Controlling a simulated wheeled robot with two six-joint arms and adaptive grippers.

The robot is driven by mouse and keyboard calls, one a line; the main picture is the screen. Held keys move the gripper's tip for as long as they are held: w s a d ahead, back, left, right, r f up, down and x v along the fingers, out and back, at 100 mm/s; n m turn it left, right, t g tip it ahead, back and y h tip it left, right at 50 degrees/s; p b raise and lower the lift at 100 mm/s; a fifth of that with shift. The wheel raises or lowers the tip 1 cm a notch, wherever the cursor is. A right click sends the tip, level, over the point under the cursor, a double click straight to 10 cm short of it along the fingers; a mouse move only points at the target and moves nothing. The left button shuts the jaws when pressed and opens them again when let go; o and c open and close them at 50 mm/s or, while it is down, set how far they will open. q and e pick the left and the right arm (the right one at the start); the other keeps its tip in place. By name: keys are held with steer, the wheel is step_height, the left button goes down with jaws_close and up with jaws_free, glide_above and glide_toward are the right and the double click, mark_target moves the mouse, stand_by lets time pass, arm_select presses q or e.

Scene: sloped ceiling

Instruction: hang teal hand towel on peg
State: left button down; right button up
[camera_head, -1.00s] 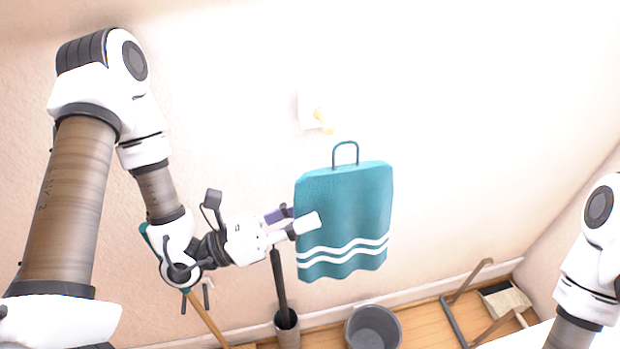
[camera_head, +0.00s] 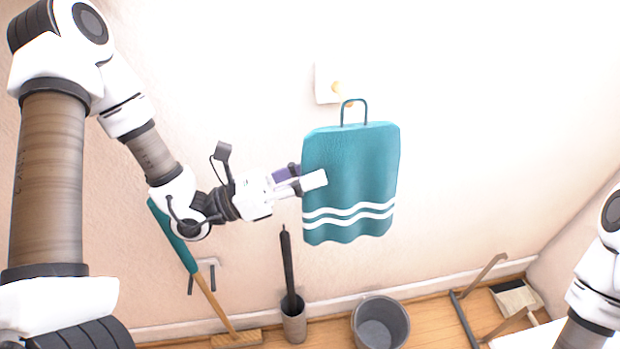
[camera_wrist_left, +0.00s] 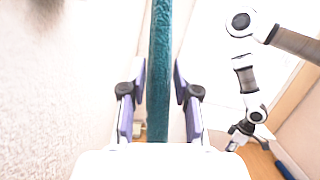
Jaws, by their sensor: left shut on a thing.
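The teal hand towel (camera_head: 352,165) has two white stripes near its bottom edge and a teal loop (camera_head: 354,103) standing up at its top. My left gripper (camera_head: 308,182) is shut on the towel's left edge and holds it up in front of the wall. In the left wrist view the towel (camera_wrist_left: 160,60) shows edge-on between the fingers. The peg (camera_head: 338,88) is yellowish, on a white plate (camera_head: 322,90) on the wall. In the head view the loop overlaps the peg's lower right side; I cannot tell whether they touch.
Below, along the wall, stand a broom (camera_head: 205,295), a dark stick in a narrow holder (camera_head: 293,325), a grey bucket (camera_head: 381,310) and a dustpan (camera_head: 514,298) near a metal frame (camera_head: 462,315). The wall right of the towel is bare.

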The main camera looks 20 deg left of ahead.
arm_select(q)
steer(key=w+a, duration=0.1)
steer(key=w+a+f, duration=0.1)
steer(key=w, duration=0.1)
steer(key=w+a, duration=0.1)
steer(key=w, duration=0.1)
steer(key=shift+w+a+f, duration=0.1)
steer(key=shift+a+f, duration=0.15)
steer(key=shift+a, duration=0.05)
stand_by(0.4)
stand_by(0.4)
steer(key=c, duration=0.8)
jaws_free()
steer(key=shift+o, duration=0.2)
